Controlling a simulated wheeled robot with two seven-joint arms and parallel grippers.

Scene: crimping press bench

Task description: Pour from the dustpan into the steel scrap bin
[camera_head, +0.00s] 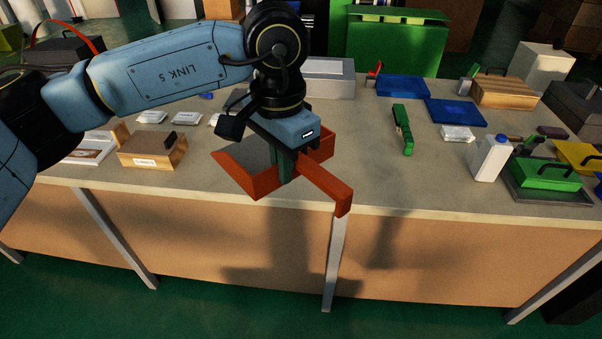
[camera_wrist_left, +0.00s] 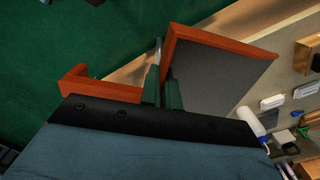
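My left gripper (camera_head: 284,168) is shut on the handle end of an orange-red dustpan (camera_head: 258,183), held above the bench's front edge. The dustpan's grey pan opens to the left in the head view, and its handle runs to the lower right. In the left wrist view, the green fingers (camera_wrist_left: 161,88) close on the dustpan (camera_wrist_left: 215,75), with the grey pan surface on the right and the handle on the left. I see no contents in the pan. I cannot pick out the steel scrap bin for certain. My right gripper is not in view.
The bench (camera_head: 375,185) has clear room right of the dustpan. A wooden box (camera_head: 153,150) and small packets lie left. A grey box (camera_head: 328,78), blue trays (camera_head: 455,112), a green tool (camera_head: 402,130) and a white jug (camera_head: 490,158) stand around. A large green container (camera_head: 395,45) is behind.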

